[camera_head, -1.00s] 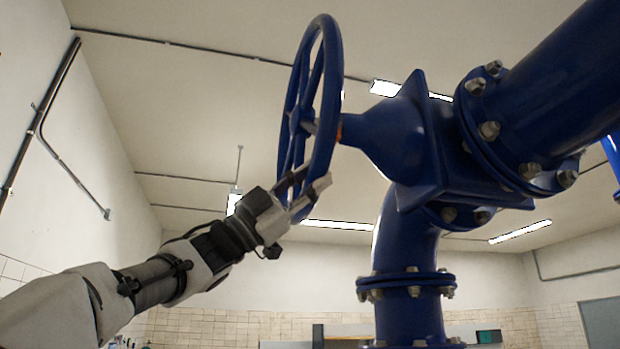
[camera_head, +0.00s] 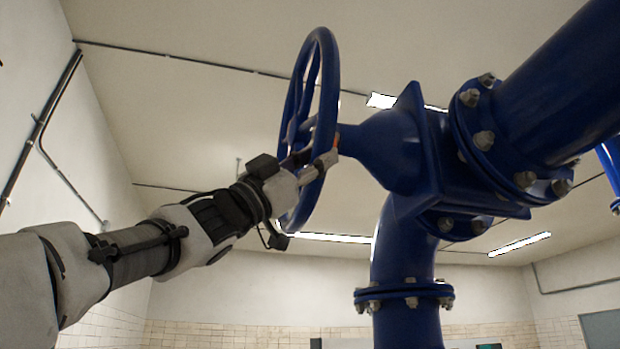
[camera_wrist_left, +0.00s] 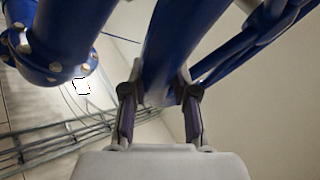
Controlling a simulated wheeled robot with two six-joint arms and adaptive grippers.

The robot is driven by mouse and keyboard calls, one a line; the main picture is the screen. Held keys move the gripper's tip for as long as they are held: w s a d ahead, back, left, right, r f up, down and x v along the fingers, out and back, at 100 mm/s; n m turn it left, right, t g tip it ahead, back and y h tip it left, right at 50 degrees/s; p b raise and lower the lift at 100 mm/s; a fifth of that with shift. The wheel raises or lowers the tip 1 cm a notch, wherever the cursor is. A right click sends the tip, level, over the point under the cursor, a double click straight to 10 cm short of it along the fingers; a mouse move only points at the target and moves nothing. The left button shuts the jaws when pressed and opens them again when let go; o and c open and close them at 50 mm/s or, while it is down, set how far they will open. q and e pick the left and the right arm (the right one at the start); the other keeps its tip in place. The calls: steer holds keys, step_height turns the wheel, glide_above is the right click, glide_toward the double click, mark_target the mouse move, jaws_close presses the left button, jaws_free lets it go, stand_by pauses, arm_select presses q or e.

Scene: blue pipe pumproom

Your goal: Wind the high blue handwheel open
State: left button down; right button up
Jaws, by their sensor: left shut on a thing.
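The blue handwheel (camera_head: 329,75) stands upright, seen nearly edge-on, at the upper middle of the head view. Its hub joins the blue valve body (camera_head: 388,150) on its right. My left gripper (camera_head: 318,170) is shut on the lower part of the wheel's rim. In the left wrist view the blue rim (camera_wrist_left: 165,60) runs between the two fingers of my left gripper (camera_wrist_left: 160,108). A spoke (camera_wrist_left: 235,48) shows to the right there. The exact finger contact is partly hidden. My right gripper is not in view.
A thick blue pipe (camera_head: 560,85) with a bolted flange runs to the upper right. A blue elbow pipe (camera_head: 405,260) drops below the valve. Open air lies left of the wheel, before the pale wall.

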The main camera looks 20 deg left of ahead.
mark_target(319, 128)
arm_select(q)
steer(key=r+n+t+y, duration=0.1)
steer(key=n, duration=0.1)
steer(key=s+d+r+n+t+y, duration=0.1)
steer(key=n+y, duration=0.1)
steer(key=s+d+r+n+t+y+b, duration=0.1)
steer(key=r+n+t+y, duration=0.1)
steer(key=shift+s+n, duration=0.25)
steer(key=shift+n, duration=0.15)
steer(key=shift+s+d+r+n+t+y, duration=0.1)
steer(key=shift+s+r+n+t+y, duration=0.1)
steer(key=shift+r+n+y, duration=0.25)
steer(key=shift+s+d+r+n+t+y, duration=0.1)
steer(key=shift+s+r+n+t+y, duration=0.2)
steer(key=shift+n, duration=0.35)
steer(key=shift+w+f, duration=0.15)
steer(key=c, duration=1.2)
jaws_free()
steer(key=o, duration=0.3)
steer(key=shift+w, duration=0.1)
steer(key=shift+w+d+f, duration=0.1)
steer(key=shift+w+d, duration=0.05)
steer(key=shift+w, duration=0.1)
steer(key=shift+s+f, duration=0.1)
